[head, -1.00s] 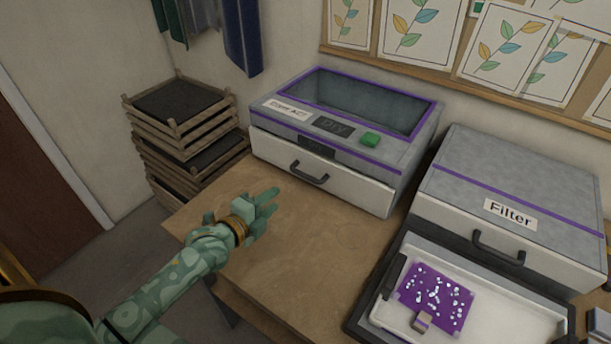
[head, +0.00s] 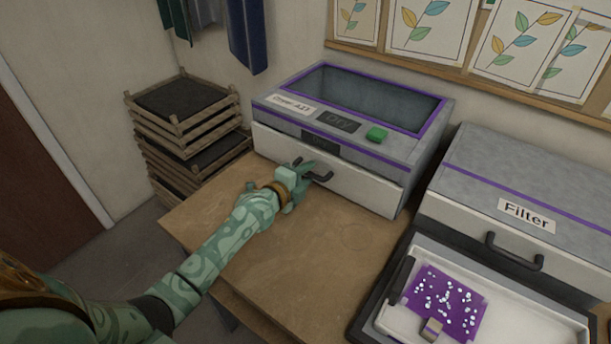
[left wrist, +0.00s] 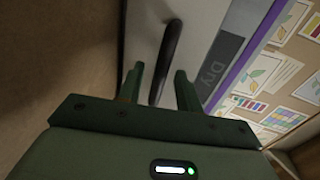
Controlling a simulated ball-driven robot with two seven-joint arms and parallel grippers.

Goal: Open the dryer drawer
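The dryer (head: 300,86) is a grey box with purple trim, a glass top, a small dark display and a green button. Its white drawer front (head: 362,188) looks closed and has a dark bar handle (head: 322,178). My left gripper (head: 303,172) is at the handle, partly covering its left end. In the left wrist view, the two green fingers (left wrist: 158,85) are apart, with the handle (left wrist: 168,50) running between them. I cannot tell whether either finger touches it. My right gripper is not in view.
A grey box labelled Filter (head: 525,214) stands to the right. Before it is a white tray (head: 520,318) with a purple, white-spotted sheet (head: 445,302). Stacked wooden racks (head: 185,110) stand at the left. The bare table (head: 290,265) in front of the dryer is free.

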